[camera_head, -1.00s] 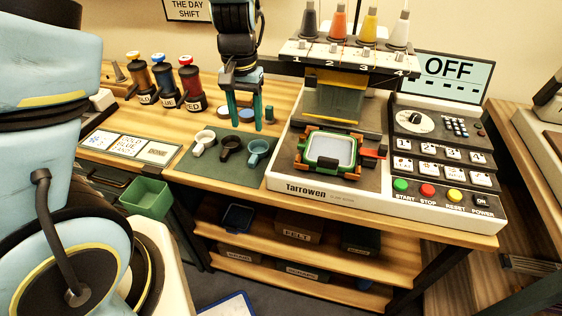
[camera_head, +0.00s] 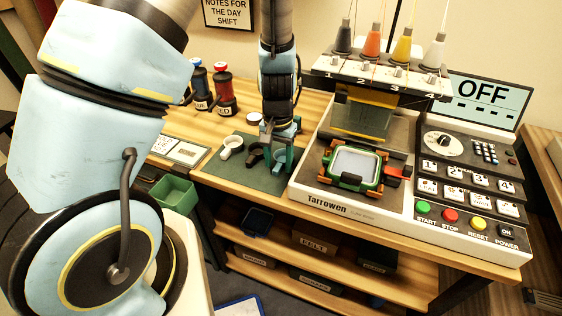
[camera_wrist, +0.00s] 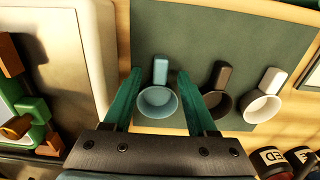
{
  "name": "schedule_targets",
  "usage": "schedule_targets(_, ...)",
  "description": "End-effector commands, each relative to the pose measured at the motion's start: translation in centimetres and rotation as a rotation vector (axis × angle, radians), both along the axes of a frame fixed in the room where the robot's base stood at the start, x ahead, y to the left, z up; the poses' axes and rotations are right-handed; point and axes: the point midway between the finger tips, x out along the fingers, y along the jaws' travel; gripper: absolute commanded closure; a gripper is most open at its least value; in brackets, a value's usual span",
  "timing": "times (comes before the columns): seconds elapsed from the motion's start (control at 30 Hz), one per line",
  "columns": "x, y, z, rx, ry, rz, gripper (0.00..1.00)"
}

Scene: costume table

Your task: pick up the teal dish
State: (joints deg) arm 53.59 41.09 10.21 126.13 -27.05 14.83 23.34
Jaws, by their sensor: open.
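The teal dish (camera_wrist: 158,105) is a small round cup with a flat handle, resting on the dark green mat (camera_wrist: 230,30). In the wrist view it lies between the two teal fingers of my gripper (camera_wrist: 159,73), its handle between the fingertips. No finger clearly touches it. My gripper is open and holds nothing. In the head view my gripper (camera_head: 278,158) is low over the right part of the mat and hides most or all of the teal dish.
A black dish (camera_wrist: 222,88) lies close beside the right finger, with a white dish (camera_wrist: 262,104) beyond it. The Tarrowen machine (camera_head: 325,203) with its green-framed hoop (camera_head: 357,163) stands right of the mat. Spools (camera_head: 223,92) stand at the back left.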

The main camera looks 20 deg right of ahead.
Motion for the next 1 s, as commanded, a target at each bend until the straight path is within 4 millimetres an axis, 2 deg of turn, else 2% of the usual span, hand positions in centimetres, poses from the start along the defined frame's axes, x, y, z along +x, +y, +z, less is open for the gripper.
schedule_targets(0.27,0.0,-0.01,-0.43,-0.001,-0.001,-0.001,0.43)
schedule_targets(0.8,-0.01,0.0,-0.41,-0.001,-0.001,-0.001,1.0)
schedule_targets(1.0,-0.01,-0.01,-0.4,-0.001,-0.001,-0.001,1.0)
